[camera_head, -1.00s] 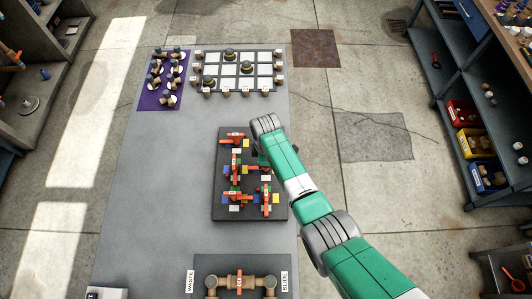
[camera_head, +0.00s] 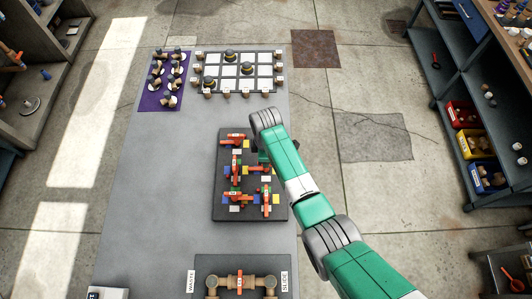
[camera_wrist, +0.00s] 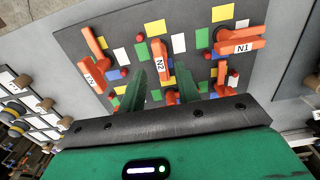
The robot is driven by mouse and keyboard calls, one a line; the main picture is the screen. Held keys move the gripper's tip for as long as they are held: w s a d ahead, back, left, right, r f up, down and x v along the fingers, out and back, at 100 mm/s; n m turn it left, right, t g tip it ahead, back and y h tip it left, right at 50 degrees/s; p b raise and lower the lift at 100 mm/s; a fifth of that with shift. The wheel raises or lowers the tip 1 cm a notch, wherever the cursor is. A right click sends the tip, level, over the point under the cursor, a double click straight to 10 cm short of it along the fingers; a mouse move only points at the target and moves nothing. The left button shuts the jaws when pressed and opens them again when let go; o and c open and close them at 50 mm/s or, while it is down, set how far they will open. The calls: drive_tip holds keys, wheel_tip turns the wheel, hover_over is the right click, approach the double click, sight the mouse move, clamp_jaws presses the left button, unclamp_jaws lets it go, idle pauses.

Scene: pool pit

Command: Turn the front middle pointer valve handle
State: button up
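The dark valve board (camera_head: 222,211) lies on the grey table and carries several orange pointer handles. In the wrist view an orange handle labelled N2 (camera_wrist: 155,50) stands in the middle of the board, with its label facing the camera. My gripper (camera_wrist: 161,75) has two green fingers apart, one on each side of the N2 handle's near end. I cannot tell whether they touch it. The handle labelled N1 (camera_wrist: 243,47) is to the right and another labelled handle (camera_wrist: 91,75) is to the left.
Other orange handles (camera_head: 266,200) stand close by on the board, among coloured squares. A brown pipe valve panel (camera_head: 240,262) lies at the near edge. A white grid board (camera_head: 262,58) and a purple mat (camera_head: 146,98) with pieces lie beyond. The table's left part is clear.

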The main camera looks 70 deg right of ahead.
wheel_tip(320, 180, up, 4)
drive_tip(key=shift+r, duration=0.2)
idle(0.5)
